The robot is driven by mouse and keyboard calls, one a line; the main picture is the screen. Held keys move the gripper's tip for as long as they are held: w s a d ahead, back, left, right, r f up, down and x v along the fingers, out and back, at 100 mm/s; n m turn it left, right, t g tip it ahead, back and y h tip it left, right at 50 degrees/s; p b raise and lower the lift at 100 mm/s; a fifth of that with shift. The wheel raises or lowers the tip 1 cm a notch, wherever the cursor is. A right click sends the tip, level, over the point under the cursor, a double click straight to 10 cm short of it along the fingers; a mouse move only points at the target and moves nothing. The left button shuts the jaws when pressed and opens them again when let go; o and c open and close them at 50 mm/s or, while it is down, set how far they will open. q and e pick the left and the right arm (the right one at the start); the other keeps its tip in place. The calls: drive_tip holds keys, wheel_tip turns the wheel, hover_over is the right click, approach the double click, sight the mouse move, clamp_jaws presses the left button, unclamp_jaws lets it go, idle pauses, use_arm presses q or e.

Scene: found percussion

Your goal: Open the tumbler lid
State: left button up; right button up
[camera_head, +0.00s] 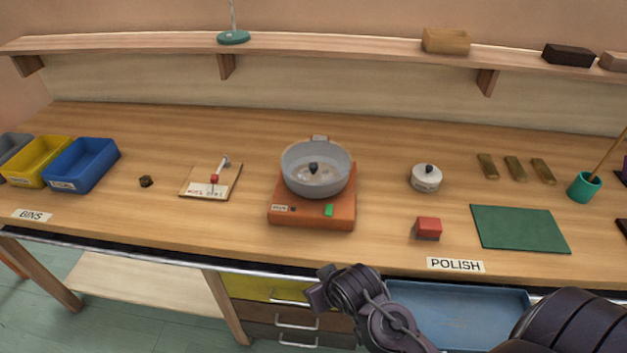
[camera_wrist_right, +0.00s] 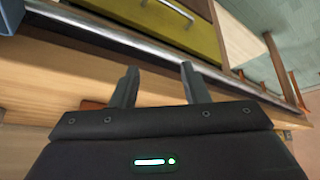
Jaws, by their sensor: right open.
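The tumbler stands mid-table: a wide grey drum (camera_head: 288,178) on an orange base (camera_head: 312,218) with a green button (camera_head: 328,210). A dark knob (camera_head: 313,168) on a pale disc shows within the drum's rim; I cannot tell how the disc sits. A smaller grey round pot (camera_head: 426,180) with a dark knob stands to the right. My right gripper (camera_wrist_right: 157,80) is open and empty, its fingers apart in the wrist view. In the head view my right arm (camera_head: 350,290) is low, in front of the table edge. My left gripper is out of view.
Blue (camera_head: 90,172) and yellow (camera_head: 38,165) bins stand at left, a small switch board (camera_head: 210,182) left of the tumbler. A red block (camera_head: 428,228) and green mat (camera_head: 520,230) lie at right. A metal rail and yellow drawer (camera_wrist_right: 180,22) are near my right gripper.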

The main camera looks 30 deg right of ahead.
sight(315, 169)
drive_tip(key=w+d+r+t, duration=0.1)
drive_tip(key=w+r+t, duration=0.1)
drive_tip(key=w, duration=0.1)
drive_tip(key=w+d+r+m+t, duration=0.1)
drive_tip(key=w+d+r+t, duration=0.1)
drive_tip(key=w, duration=0.2)
drive_tip(key=w+d+r+m+t+h, duration=0.1)
drive_tip(key=w+r+t, duration=0.2)
drive_tip(key=w, duration=0.1)
drive_tip(key=shift+d+r, duration=0.1)
drive_tip(key=shift+d, duration=0.05)
drive_tip(key=w+d+r+t, duration=0.1)
drive_tip(key=w+r, duration=0.1)
drive_tip(key=w, duration=0.1)
drive_tip(key=w+d+r+t+p, duration=0.1)
drive_tip(key=w+d+t, duration=0.1)
drive_tip(key=w, duration=0.2)
drive_tip(key=w+d+r+t+h+p, duration=0.1)
drive_tip(key=w+r, duration=0.1)
drive_tip(key=w, duration=0.1)
drive_tip(key=shift+w+d+r+m+t, duration=0.3)
drive_tip(key=shift+w+d+r, duration=0.05)
drive_tip(key=shift+d, duration=0.05)
drive_tip(key=shift+w+f, duration=0.1)
drive_tip(key=shift+w, duration=0.5)
clamp_jaws()
